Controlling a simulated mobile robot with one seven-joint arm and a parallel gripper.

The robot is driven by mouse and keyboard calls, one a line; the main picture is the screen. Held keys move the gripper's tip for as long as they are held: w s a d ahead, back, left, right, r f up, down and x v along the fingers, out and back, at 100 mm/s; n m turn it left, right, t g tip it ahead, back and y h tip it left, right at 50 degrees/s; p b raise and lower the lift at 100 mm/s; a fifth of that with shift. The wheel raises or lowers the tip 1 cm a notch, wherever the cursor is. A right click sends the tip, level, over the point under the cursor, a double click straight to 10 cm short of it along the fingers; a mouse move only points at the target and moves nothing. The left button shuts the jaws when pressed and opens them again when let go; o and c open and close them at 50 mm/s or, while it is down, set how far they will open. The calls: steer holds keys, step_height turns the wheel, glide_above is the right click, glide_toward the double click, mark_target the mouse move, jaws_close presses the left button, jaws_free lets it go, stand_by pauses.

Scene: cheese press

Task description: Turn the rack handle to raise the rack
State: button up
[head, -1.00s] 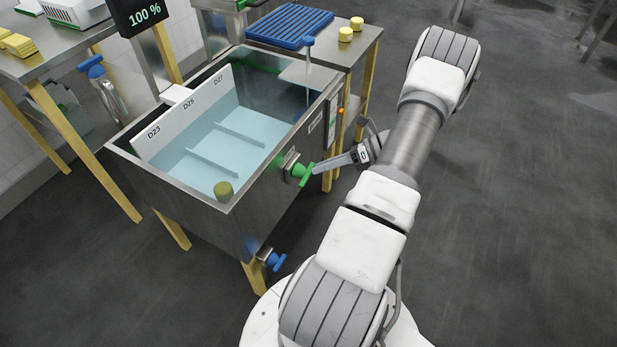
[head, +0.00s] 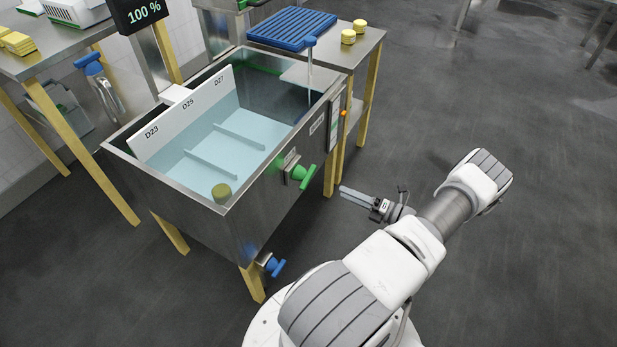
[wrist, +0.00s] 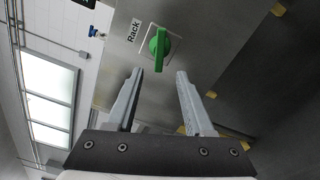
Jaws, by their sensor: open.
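The green rack handle (head: 304,176) is on the right-hand outer wall of the steel vat. In the wrist view the green handle (wrist: 159,45) sits on a square plate beside the label "Rack" (wrist: 132,31). My gripper (head: 342,190) is open and empty, a short way to the right of the handle and apart from it. In the wrist view my gripper's two fingers (wrist: 158,73) are spread, with the handle beyond their tips and between them. The rack (head: 225,150) shows in the vat as pale blue surface with two bars, beside a white plate marked D23, D25 and D27.
A blue valve (head: 272,265) is low on the vat's (head: 200,225) front corner. A yellow-legged table (head: 350,65) with a blue grid tray (head: 291,27) and yellow cheeses (head: 348,36) stands behind. A display (head: 140,12) reads 100 %. The floor to the right is clear.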

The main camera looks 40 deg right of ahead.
mark_target(311, 178)
steer(key=x, duration=1.4)
steer(key=shift+b, duration=0.4)
steer(key=shift+s, duration=0.1)
jaws_close()
